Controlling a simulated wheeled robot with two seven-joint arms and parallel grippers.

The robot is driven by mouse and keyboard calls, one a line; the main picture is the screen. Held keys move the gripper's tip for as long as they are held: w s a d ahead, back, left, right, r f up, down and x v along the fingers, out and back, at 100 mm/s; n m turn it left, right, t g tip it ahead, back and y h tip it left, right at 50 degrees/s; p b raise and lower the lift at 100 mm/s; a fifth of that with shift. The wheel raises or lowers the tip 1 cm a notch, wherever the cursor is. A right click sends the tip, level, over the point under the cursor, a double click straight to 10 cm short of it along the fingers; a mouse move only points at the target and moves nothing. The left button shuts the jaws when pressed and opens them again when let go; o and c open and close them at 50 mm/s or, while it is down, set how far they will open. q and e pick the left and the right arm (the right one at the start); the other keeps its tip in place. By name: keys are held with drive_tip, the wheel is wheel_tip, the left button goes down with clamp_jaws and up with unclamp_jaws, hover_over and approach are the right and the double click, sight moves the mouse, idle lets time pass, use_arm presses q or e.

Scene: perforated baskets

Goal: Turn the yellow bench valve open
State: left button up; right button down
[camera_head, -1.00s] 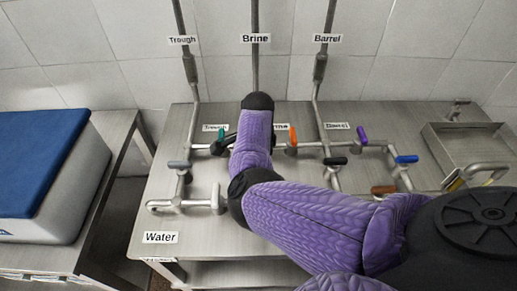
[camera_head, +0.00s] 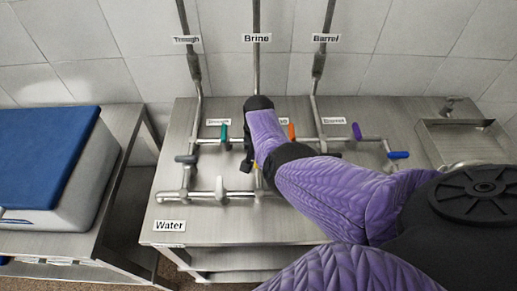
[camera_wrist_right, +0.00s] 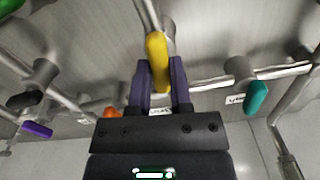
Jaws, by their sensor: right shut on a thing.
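The yellow bench valve handle (camera_wrist_right: 158,58) shows in the right wrist view, standing between the two purple fingers of my right gripper (camera_wrist_right: 160,84). The fingers are shut on it. In that view the handle lies roughly in line with the grey pipe (camera_wrist_right: 147,14) above it. In the head view my right gripper (camera_head: 249,162) is over the middle of the bench pipework, partly hidden by my purple arm. My left gripper is not in view.
Close by are a teal handle (camera_head: 224,132), an orange handle (camera_head: 291,131), a purple handle (camera_head: 356,130) and a blue handle (camera_head: 398,155). A blue-lidded box (camera_head: 45,150) stands at left, a sink (camera_head: 470,140) at right.

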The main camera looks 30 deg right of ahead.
drive_tip(key=shift+n, duration=0.7)
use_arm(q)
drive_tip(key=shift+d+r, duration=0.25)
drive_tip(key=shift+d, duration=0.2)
use_arm(e)
drive_tip(key=shift+n, duration=0.3)
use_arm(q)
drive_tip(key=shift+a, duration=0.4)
use_arm(e)
drive_tip(key=c, duration=0.5)
unclamp_jaws()
drive_tip(key=shift+c, duration=0.2)
use_arm(q)
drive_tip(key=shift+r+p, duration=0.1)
drive_tip(key=shift+p, duration=0.2)
use_arm(e)
drive_tip(key=shift+r, duration=0.15)
use_arm(q)
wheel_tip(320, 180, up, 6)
drive_tip(key=p, duration=0.6)
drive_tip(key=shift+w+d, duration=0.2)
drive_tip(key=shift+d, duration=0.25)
use_arm(e)
wheel_tip(320, 180, up, 10)
